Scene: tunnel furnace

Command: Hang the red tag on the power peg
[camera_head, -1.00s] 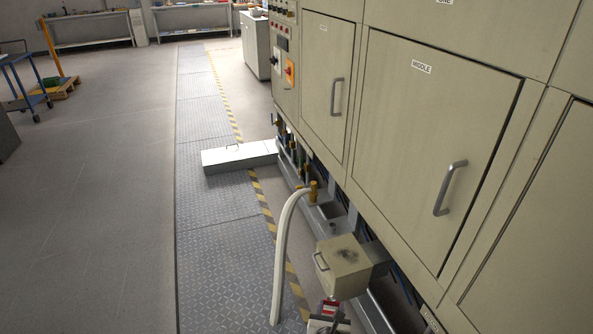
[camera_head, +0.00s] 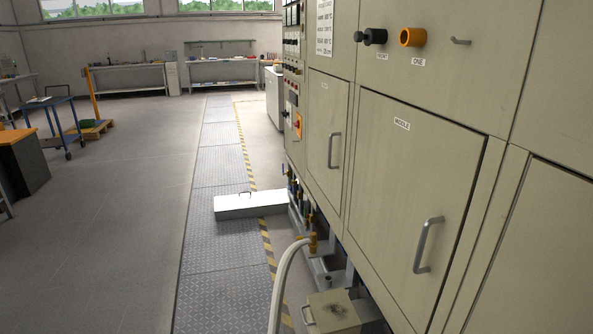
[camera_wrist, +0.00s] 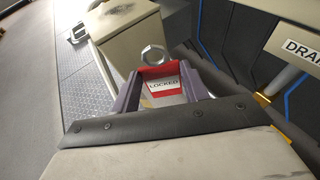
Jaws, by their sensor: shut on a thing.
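The red tag (camera_wrist: 162,73) shows in the wrist view, with a white plate reading "LOCKED" and a metal ring (camera_wrist: 153,54) at its far end. My gripper (camera_wrist: 163,88) is shut on the tag, one dark finger on each side. In the head view neither my gripper nor the tag shows. No peg there is readably labelled power. A small metal peg or handle (camera_head: 460,41) sticks out of the upper cabinet front, right of an orange knob (camera_head: 411,37) and a black knob (camera_head: 375,37). A red-orange switch (camera_head: 297,123) sits on the control panel farther off.
A beige box (camera_head: 333,313) and a white hose (camera_head: 287,280) stand low beside the furnace; the box (camera_wrist: 125,35) is close ahead in the wrist view. A "DRAIN" label (camera_wrist: 302,52) is at right. A white metal box (camera_head: 250,205) lies across the walkway.

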